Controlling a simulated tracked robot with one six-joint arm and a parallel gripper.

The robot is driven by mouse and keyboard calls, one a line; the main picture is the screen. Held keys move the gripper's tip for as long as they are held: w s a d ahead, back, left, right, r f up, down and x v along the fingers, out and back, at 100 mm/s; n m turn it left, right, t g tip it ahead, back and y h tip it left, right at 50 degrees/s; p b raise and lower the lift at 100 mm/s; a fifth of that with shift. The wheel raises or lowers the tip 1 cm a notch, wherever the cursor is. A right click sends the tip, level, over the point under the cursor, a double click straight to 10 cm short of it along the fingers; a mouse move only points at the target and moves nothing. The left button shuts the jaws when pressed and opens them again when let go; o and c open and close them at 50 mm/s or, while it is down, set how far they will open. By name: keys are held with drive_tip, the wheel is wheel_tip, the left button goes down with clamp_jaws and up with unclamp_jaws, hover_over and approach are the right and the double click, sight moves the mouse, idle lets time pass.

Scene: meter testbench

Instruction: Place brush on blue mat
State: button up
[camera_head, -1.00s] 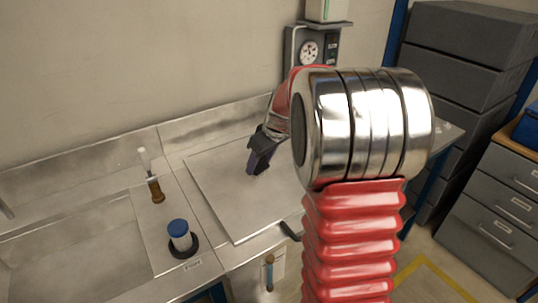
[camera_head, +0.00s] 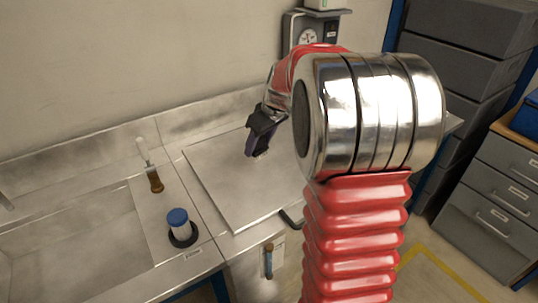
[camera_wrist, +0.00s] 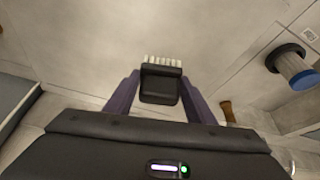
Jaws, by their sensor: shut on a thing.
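My gripper (camera_head: 257,150) is over the metal plate on the bench in the head view. In the wrist view its two purple fingers (camera_wrist: 160,98) are shut on a black brush (camera_wrist: 160,88) with a row of pale bristles. The bristles point away from the wrist. The brush cannot be made out in the head view, where the gripper and arm hide it. I see no blue mat in these frames.
A blue-capped container (camera_head: 178,222) stands in a black ring on the bench, left of the metal plate (camera_head: 230,195). A brown-based upright item with a white top (camera_head: 155,182) stands behind it. A gauge (camera_head: 306,38) is at the back wall; grey drawers (camera_head: 495,200) stand at right.

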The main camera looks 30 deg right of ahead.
drive_tip(key=a+f+m, duration=0.1)
drive_tip(key=a, duration=0.5)
drive_tip(key=w+a+f, duration=0.1)
drive_tip(key=a+f, duration=0.1)
drive_tip(key=a, duration=0.5)
drive_tip(key=a+f+m+h, duration=0.1)
drive_tip(key=a+f, duration=0.1)
drive_tip(key=a, duration=0.5)
drive_tip(key=shift+w+a+f+m, duration=0.1)
drive_tip(key=shift+w+a+m, duration=0.15)
drive_tip(key=shift+m, duration=0.05)
drive_tip(key=shift+a+f, duration=0.1)
drive_tip(key=shift+a, duration=0.2)
drive_tip(key=shift+s, duration=0.15)
